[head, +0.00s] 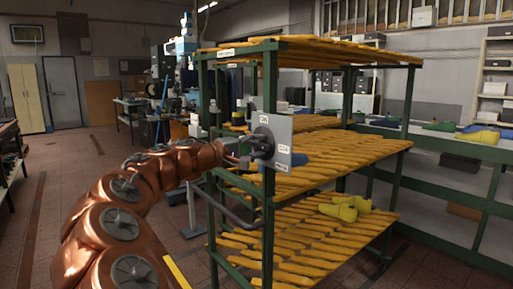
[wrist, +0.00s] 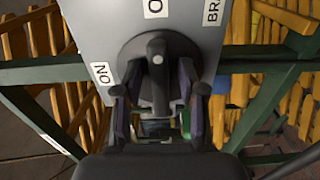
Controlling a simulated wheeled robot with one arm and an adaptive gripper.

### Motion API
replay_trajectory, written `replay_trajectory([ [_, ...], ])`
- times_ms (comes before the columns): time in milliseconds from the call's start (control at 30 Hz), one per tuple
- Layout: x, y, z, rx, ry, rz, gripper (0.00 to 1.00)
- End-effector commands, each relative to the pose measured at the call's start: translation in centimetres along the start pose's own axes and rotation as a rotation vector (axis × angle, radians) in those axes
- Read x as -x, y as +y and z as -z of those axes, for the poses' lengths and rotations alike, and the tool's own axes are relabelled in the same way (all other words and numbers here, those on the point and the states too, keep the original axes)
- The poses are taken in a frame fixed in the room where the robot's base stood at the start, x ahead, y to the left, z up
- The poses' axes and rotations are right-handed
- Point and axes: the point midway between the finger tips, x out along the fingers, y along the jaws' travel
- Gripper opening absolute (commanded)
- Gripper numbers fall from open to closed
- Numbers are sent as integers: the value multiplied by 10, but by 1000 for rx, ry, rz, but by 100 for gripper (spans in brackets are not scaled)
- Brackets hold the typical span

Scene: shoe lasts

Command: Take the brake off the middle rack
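The middle rack is a green metal frame (head: 268,185) with shelves of yellow slats. A grey brake plate (head: 272,140) with white labels is fixed to its near post; it also shows in the wrist view (wrist: 100,40), with "ON" at left and cut-off "O" and "BRA" labels at top. A dark round knob with a lever (wrist: 157,75) sits on the plate. My gripper (wrist: 157,90) has one finger on each side of the lever, apart, with gaps visible. In the head view my gripper (head: 245,150) is at the plate, partly hidden. I cannot tell which label the lever points to.
Yellow lasts (head: 345,208) lie on the lower shelf. A green bench (head: 440,165) with several coloured lasts stands behind at right. A dark tube (head: 236,210) sticks out from the rack's near side. The floor (head: 110,165) at left is mostly clear.

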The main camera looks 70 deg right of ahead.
Motion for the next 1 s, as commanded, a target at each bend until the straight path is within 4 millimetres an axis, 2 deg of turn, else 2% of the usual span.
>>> replay_trajectory([
  [300, 1, 0, 0, 1, 0, -1, 45],
  [467, 11, 1, 1, 0, 3, -1, 45],
  [1000, 98, 0, 1, 1, 4, -1, 45],
])
